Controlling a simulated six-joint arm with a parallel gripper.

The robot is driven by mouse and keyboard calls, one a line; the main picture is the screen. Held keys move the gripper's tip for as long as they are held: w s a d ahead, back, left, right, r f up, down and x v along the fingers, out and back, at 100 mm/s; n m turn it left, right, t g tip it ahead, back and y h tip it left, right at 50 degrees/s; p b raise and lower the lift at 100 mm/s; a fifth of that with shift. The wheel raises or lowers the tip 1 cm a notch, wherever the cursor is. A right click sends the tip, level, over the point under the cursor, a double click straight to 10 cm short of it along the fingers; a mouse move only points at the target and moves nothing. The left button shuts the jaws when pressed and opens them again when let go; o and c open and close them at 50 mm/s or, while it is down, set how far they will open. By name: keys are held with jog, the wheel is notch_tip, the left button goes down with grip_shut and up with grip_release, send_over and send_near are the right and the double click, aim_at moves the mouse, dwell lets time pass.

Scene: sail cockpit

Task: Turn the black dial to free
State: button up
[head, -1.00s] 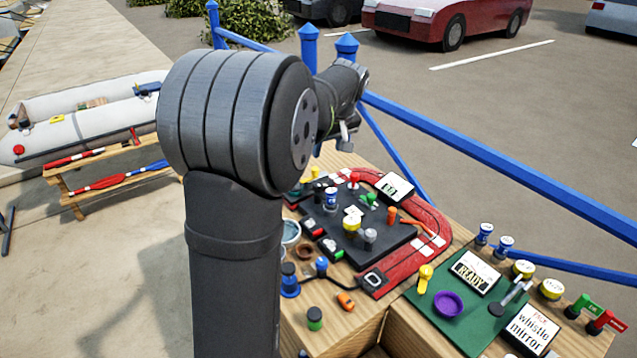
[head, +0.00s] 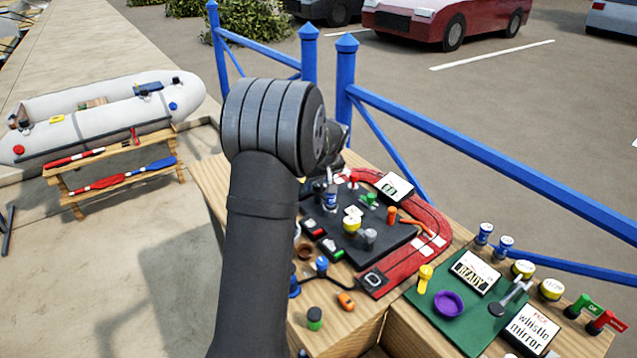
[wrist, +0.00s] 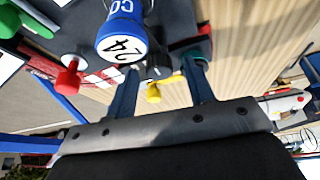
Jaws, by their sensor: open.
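My gripper (wrist: 163,66) is open, with its two blue-grey fingers apart and nothing held between them. In the wrist view a small dark part, which looks like the black dial (wrist: 158,68), shows between the fingertips, partly hidden by a blue and white knob (wrist: 122,38). I cannot read its setting or tell whether a finger touches it. In the head view my arm covers the far left part of the black panel (head: 385,238), and I cannot make out the dial there. The blue and white knob (head: 330,200) stands just below my gripper there.
A red board (head: 432,222) surrounds the panel. A green board (head: 475,318) with a purple bowl lies at right. A blue railing (head: 460,145) runs behind.

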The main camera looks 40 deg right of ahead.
jog(key=shift+w+f, duration=0.1)
jog(key=shift+f, duration=0.1)
jog(key=c, duration=1)
jog(key=m+h, duration=0.1)
jog(key=m, duration=0.1)
jog(key=m+g+h, duration=0.1)
jog(key=m, duration=0.2)
jog(key=shift+w+a+m, duration=0.1)
jog(key=shift+a+m, duration=0.05)
jog(key=shift+m, duration=0.15)
jog(key=m+g, duration=0.1)
jog(key=m, duration=0.2)
jog(key=m+g+h, duration=0.1)
jog(key=m, duration=0.2)
jog(key=shift+w+a+f, duration=0.1)
jog(key=shift+m, duration=0.3)
